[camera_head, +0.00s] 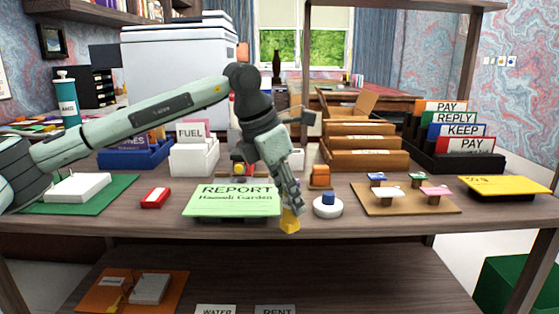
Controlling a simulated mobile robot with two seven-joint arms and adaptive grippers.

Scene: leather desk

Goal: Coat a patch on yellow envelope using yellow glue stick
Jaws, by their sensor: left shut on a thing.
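My left arm comes in from the left, and its gripper (290,205) points down near the front edge of the desk, right of the green REPORT folder. The gripper is shut on a small yellow object (290,222), which looks like the yellow glue stick. The fingers hide its upper part, and I cannot tell whether it touches the desk. A flat yellow piece with dark writing (507,186), which looks like the yellow envelope, lies on a dark base at the right end of the desk, well apart from the gripper. My right gripper is not in view.
The green REPORT folder (232,201) lies left of the gripper. A white round item with a blue top (328,206) stands close on its right. A board with several stamps (384,203) lies between it and the yellow piece. File holders (365,160) stand behind.

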